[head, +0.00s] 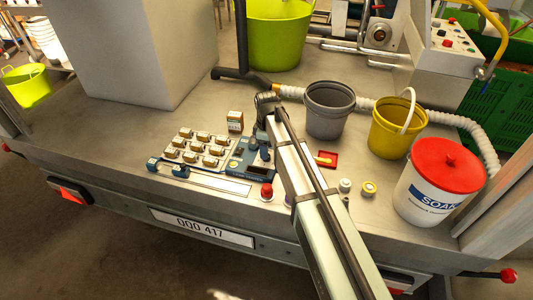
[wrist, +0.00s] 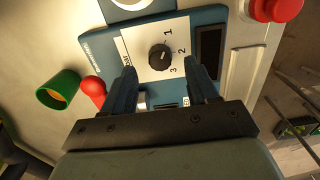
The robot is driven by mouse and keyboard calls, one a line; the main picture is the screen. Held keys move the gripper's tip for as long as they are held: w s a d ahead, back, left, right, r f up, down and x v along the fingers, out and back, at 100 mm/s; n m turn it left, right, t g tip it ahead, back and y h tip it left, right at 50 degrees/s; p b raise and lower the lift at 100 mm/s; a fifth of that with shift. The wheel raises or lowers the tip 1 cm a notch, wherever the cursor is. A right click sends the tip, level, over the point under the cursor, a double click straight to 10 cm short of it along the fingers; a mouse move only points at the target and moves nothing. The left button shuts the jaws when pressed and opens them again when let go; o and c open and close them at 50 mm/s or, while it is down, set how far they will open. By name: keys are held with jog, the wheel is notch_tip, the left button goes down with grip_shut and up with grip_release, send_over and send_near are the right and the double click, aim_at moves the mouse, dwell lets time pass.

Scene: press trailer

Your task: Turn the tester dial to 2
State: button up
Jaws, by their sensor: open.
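The tester (wrist: 98,47) is a blue box with a white dial plate in the wrist view.
A tray of small parts (head: 197,150) lies left of the tester. A red button (head: 267,191) is in front. A grey bucket (head: 330,110), a yellow bucket (head: 393,130) and a red-lidded soak tub (head: 440,185) stand to the right. A green cup (wrist: 58,90) shows in the wrist view.

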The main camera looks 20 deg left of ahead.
jog(key=shift+f, duration=1.65)
jog(key=c, duration=1)
